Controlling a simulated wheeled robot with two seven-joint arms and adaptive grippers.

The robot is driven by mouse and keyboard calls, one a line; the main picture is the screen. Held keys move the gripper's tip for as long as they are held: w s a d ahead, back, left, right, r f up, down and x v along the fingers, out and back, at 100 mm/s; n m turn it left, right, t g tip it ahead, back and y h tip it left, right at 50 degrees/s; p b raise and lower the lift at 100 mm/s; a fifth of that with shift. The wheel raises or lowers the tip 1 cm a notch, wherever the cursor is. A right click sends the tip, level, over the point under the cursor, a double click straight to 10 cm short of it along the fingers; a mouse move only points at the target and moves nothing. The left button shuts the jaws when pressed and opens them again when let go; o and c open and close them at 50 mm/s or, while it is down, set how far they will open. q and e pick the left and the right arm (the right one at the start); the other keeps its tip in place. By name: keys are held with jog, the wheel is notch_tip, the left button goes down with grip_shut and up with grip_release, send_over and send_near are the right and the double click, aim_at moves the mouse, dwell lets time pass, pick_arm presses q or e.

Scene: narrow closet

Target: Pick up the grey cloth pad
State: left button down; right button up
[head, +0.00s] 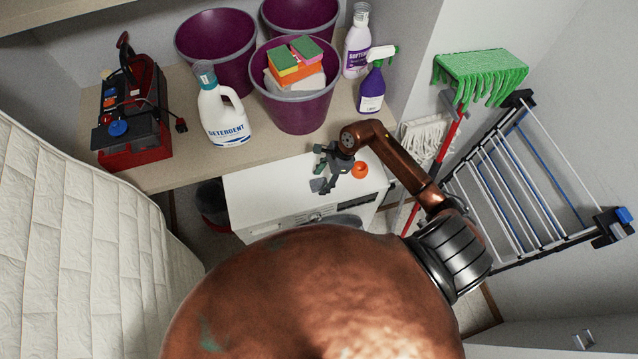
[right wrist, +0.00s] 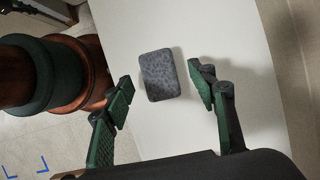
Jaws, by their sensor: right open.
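The grey cloth pad (right wrist: 160,75) is a small dark speckled block with rounded corners. It lies on the white top of the washing machine (head: 262,195), which also shows in the right wrist view (right wrist: 215,35). My right gripper (head: 321,172) is over that top in the head view. In the right wrist view my right gripper (right wrist: 161,92) is open, with one green-padded finger on each side of the pad and a gap on both sides. I cannot tell the pad from the gripper parts in the head view. My left gripper is not in view.
An orange round thing (head: 360,170) is beside the right gripper. Behind is a shelf (head: 180,165) with a detergent bottle (head: 222,115), purple buckets (head: 300,112), a spray bottle (head: 371,90) and a red toolbox (head: 135,125). Mops and a drying rack (head: 520,185) stand right; a mattress (head: 75,260) left.

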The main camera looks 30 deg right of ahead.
jog(key=shift+a+f, duration=0.2)
jog(key=shift+f, duration=0.45)
jog(key=shift+c, duration=0.4)
jog(key=c, duration=0.9)
